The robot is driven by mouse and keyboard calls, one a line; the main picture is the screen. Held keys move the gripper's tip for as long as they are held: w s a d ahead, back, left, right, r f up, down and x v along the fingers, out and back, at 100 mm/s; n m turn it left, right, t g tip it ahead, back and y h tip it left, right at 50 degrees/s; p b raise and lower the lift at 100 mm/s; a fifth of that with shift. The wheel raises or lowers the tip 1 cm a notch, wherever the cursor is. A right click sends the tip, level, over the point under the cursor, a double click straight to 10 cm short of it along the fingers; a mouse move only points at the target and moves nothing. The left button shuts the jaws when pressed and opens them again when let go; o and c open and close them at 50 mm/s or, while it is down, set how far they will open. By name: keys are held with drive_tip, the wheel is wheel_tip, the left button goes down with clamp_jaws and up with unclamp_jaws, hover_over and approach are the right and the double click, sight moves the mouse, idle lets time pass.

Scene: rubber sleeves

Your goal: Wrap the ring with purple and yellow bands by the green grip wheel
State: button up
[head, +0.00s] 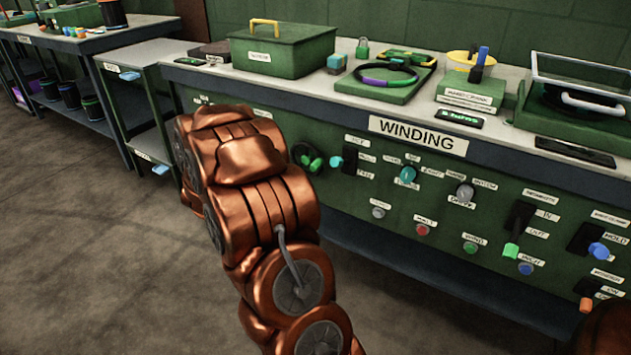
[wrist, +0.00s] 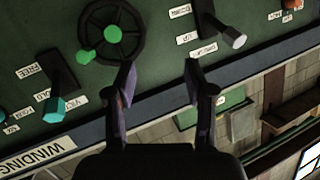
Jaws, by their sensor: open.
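A dark ring (head: 376,82) lies on a green board on the bench top. It shows purple and bright green stretches; I cannot clearly make out a yellow band. The green grip wheel (head: 308,157) is on the panel front, just right of my arm. In the wrist view the wheel (wrist: 113,34) has a dark rim, a green hub and a green grip at its lower left. My gripper (wrist: 159,80) is open and empty, with the wheel up and left of its fingers. In the head view my gripper is hidden behind my copper arm.
The WINDING panel (head: 430,160) carries several knobs, levers and buttons right of the wheel. A white lever (wrist: 235,38) stands right of my fingers in the wrist view. A green toolbox (head: 283,50) and a lidded machine (head: 575,95) stand on the bench. Floor at left is clear.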

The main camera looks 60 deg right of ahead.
sight(313, 169)
drive_tip(key=s+d+f+m+g+h+b, duration=0.1)
drive_tip(key=s+d, duration=0.1)
drive_tip(key=s, duration=0.1)
drive_tip(key=s+d+f+g+h+b, duration=0.1)
drive_tip(key=s+d+f+g, duration=0.1)
drive_tip(key=s+d+f+m+g+h+b, duration=0.1)
drive_tip(key=s+d+h, duration=0.1)
drive_tip(key=s+d, duration=0.1)
drive_tip(key=shift+s+d+f+m+g, duration=0.1)
drive_tip(key=shift+s+f+m+g, duration=0.05)
drive_tip(key=shift+s+m+g, duration=0.2)
drive_tip(key=shift+s+d, duration=0.1)
drive_tip(key=shift+d, duration=0.45)
drive_tip(key=shift+w+d+b, duration=0.2)
drive_tip(key=shift+d+b, duration=0.6)
drive_tip(key=shift+d, duration=2.5)
drive_tip(key=shift+c, duration=0.2)
clamp_jaws()
